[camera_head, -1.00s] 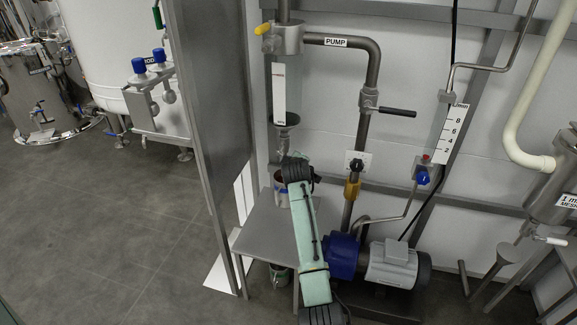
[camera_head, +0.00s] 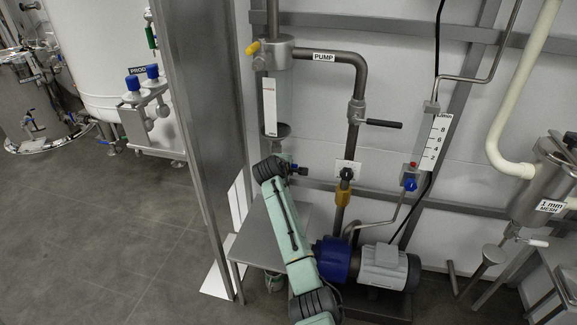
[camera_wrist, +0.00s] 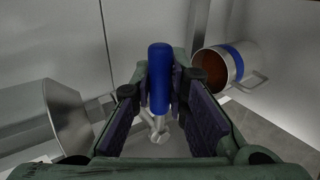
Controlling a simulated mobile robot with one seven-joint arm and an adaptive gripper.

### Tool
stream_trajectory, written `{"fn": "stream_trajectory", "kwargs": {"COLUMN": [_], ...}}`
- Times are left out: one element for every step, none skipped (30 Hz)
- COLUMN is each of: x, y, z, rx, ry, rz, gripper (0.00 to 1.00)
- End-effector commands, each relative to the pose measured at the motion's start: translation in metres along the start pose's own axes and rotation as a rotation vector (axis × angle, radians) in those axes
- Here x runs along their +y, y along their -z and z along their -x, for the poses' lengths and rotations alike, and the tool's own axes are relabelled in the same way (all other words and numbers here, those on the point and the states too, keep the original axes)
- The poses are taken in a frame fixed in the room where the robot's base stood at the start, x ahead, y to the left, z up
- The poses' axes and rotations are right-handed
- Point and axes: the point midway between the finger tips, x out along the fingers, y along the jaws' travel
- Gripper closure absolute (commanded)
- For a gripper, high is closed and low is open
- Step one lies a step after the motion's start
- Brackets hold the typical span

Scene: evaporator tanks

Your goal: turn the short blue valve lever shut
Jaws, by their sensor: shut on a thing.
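The short blue valve lever (camera_wrist: 159,78) stands upright in the wrist view, on a small metal valve stem (camera_wrist: 159,130). My gripper (camera_wrist: 160,88) has its dark-padded fingers on either side of the lever and is shut on it. In the head view my arm hides the lever and most of the gripper. They are near the lower end of the clear-walled vessel with a white label (camera_head: 270,105).
A metal cup with a blue band (camera_wrist: 234,62) and reddish-brown inside is close at right in the wrist view. A grey conical fitting (camera_wrist: 55,118) is at left. A metal table (camera_head: 252,238), blue-grey pump (camera_head: 385,268) and upright panel (camera_head: 205,130) flank my arm.

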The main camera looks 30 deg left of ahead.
Motion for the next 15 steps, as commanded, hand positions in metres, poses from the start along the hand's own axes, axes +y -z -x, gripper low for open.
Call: {"fn": "stream_trajectory", "kwargs": {"x": [0.0019,0.0019,0.002,0.002,0.0021,0.0021,0.0022,0.0022,0.0023,0.0023,0.0022,0.0021,0.0019,0.0018,0.0016], "y": [-0.0014,-0.0014,-0.0014,-0.0014,-0.0013,-0.0013,-0.0013,-0.0012,-0.0012,-0.0011,-0.0011,-0.0009,-0.0008,-0.0007,-0.0006], "z": [0.0001,0.0001,0.0001,0.0001,0.0001,0.0002,0.0002,0.0002,0.0002,0.0002,0.0003,0.0003,0.0003,0.0003,0.0002], "rx": [-0.003,-0.003,-0.003,-0.003,-0.003,-0.003,-0.003,-0.003,-0.002,-0.002,-0.002,-0.002,-0.001,-0.001,-0.001], "ry": [-0.004,-0.004,-0.004,-0.004,-0.004,-0.004,-0.004,-0.004,-0.004,-0.004,-0.004,-0.004,-0.004,-0.003,-0.003], "rz": [0.003,0.003,0.002,0.002,0.002,0.002,0.002,0.002,0.002,0.002,0.001,0.001,0.001,0.001,0.001], "gripper": [1.0,1.0,1.0,1.0,1.0,1.0,1.0,0.84,0.82,0.8,0.78,0.75,0.73,0.71,0.68]}}
